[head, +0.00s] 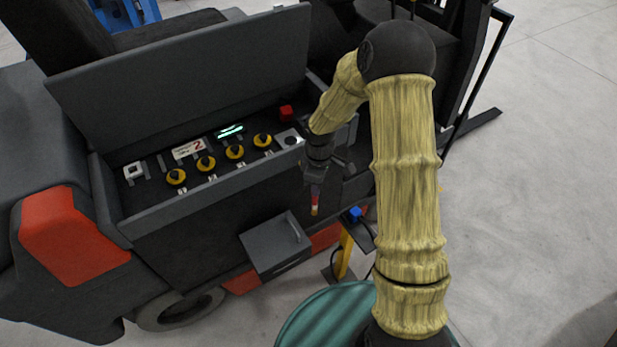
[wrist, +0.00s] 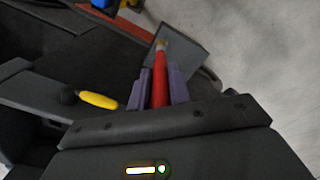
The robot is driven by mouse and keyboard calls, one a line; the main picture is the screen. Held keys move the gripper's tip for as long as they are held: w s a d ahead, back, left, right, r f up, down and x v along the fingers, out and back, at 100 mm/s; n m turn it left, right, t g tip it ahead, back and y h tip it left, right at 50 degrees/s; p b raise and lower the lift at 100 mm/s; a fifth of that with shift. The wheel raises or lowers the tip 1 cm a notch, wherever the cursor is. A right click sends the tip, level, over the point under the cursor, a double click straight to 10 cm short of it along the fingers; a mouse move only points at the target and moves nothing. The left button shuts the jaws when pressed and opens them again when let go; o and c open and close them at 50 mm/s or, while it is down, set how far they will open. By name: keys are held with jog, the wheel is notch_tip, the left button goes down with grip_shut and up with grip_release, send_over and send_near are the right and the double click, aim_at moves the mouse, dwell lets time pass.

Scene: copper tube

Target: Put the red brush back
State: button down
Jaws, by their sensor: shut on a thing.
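The red brush (wrist: 159,82) is held between the two fingers of my gripper (wrist: 157,92) in the wrist view. It points away from the wrist, and its pale far end overlaps a grey flat panel (wrist: 186,57) in the picture. I cannot tell whether they touch. In the head view, my gripper (head: 315,185) is in front of the dark vehicle's side, with the brush (head: 315,202) hanging below it, tip down. The brush's upper part is hidden by the fingers.
A grey box with a handle (head: 275,246) is below and left of the brush. A control panel with yellow knobs (head: 235,152) is behind to the left. A blue item (head: 355,213) is near a yellow post (head: 344,255) at right. Clear floor (head: 540,180) lies further right.

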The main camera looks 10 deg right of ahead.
jog(key=s+d+f+m+b, duration=0.1)
jog(key=d+f+m+b, duration=0.4)
jog(key=f+m, duration=0.5)
jog(key=m, duration=0.3)
jog(key=shift+s+d+f, duration=0.15)
jog(key=shift+s+d, duration=0.05)
jog(key=shift+d, duration=0.15)
jog(key=shift+w, duration=0.1)
